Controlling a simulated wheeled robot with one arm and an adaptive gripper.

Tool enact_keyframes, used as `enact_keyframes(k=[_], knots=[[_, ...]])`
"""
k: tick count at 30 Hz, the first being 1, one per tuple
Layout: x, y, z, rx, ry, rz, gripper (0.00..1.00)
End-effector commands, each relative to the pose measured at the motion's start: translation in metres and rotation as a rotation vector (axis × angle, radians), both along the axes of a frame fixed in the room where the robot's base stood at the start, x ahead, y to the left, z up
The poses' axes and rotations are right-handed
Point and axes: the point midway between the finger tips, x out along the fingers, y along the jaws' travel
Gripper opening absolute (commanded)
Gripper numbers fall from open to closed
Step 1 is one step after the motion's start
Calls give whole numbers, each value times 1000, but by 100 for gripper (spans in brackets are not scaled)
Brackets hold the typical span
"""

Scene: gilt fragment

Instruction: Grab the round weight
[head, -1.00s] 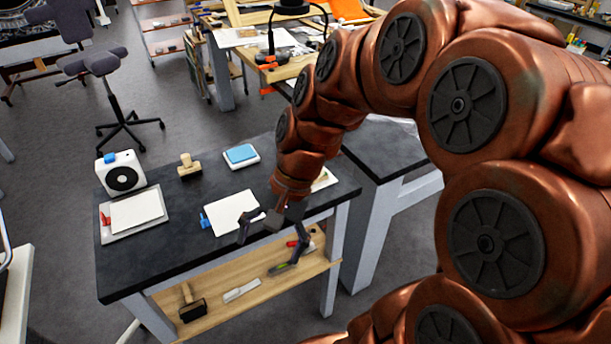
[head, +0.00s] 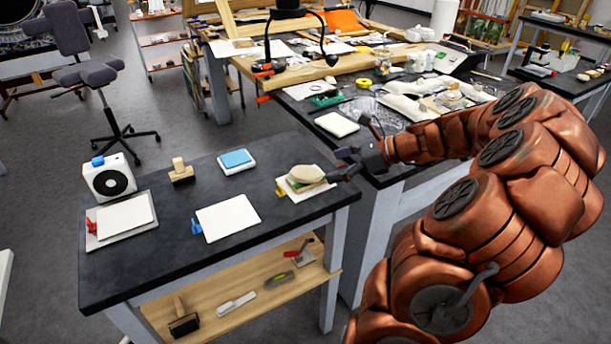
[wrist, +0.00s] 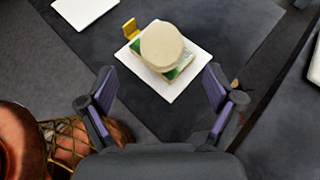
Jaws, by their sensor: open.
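The round weight (head: 306,173) is a beige, rounded disc near the right end of the black-topped table. It lies on a small green-and-white block (wrist: 182,68) on a white sheet (wrist: 163,94). In the wrist view the round weight (wrist: 162,44) is ahead of my gripper (wrist: 158,84), roughly centred between the fingers and beyond their tips. My gripper (head: 340,165) is open and empty. In the head view it is just right of the weight, apart from it.
A yellow clip (head: 281,188) stands beside the sheet. Left on the table (head: 160,255) are another white sheet (head: 228,217), a blue-topped pad (head: 237,159), a wooden stamp (head: 181,172) and a white box with a black disc (head: 110,178). A cluttered bench (head: 380,170) adjoins at right.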

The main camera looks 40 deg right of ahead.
Motion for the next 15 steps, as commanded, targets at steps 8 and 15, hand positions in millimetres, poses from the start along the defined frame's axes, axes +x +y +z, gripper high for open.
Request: enact_keyframes(k=[8,15], knots=[[15,14,-10,1,0,8,91],[37,28,-24,-1,1,10,91]])
